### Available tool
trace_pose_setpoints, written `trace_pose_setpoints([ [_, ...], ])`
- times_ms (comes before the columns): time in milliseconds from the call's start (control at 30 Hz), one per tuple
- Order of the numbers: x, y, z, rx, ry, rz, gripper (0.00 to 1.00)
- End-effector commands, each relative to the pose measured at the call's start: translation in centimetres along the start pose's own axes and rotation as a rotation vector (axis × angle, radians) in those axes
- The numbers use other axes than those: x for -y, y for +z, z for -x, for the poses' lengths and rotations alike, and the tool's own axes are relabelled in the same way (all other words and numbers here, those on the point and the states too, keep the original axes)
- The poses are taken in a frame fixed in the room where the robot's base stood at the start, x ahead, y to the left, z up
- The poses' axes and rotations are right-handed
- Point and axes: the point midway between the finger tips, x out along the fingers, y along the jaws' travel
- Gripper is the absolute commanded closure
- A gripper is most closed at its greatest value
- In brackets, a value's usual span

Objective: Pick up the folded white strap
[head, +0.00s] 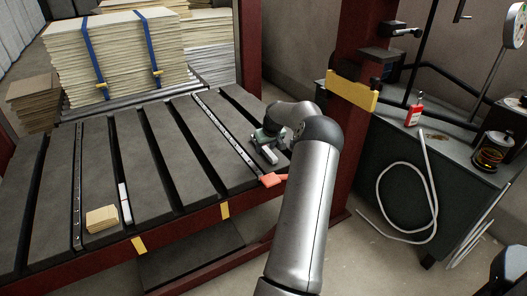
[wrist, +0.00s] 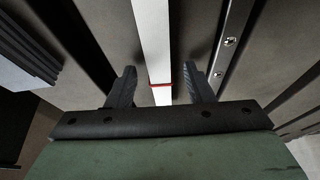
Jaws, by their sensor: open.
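A narrow white strip with a thin red band, which looks like the folded white strap (wrist: 155,40), runs down between my fingers in the wrist view. A short white piece in the head view (head: 269,156) lies just below my gripper at the slatted table's right side and looks like the same strap. My gripper (wrist: 158,88) is open, with one dark finger on each side of the strip. I cannot tell whether the fingers touch it or how high they are above the table. In the head view my gripper (head: 266,138) is small and partly hidden by my arm.
Another narrow white strip (head: 124,203) and a small tan stack (head: 102,218) lie on the table at left. A perforated metal rail (head: 226,130) runs left of my gripper, with an orange-red piece (head: 273,180) near its end. A red post (head: 352,110) stands at right.

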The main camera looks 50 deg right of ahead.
Motion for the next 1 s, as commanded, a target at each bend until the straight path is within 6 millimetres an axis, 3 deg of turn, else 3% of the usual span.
trace_pose_setpoints([
  [67, 0.0, 0.0, 0.1, 0.0, 0.0, 0.0, 0.55],
  [200, 0.0, 0.0, 0.1, 0.0, 0.0, 0.0, 0.94],
  [233, 0.0, 0.0, 0.1, 0.0, 0.0, 0.0, 1.0],
  [667, 0.0, -0.3, 0.8, -0.001, 0.0, 0.0, 1.0],
  [867, 0.0, -1.3, 3.2, -0.001, 0.002, 0.0, 1.0],
  [1000, 1.3, -0.8, 6.6, 0.0, 0.003, 0.002, 1.0],
])
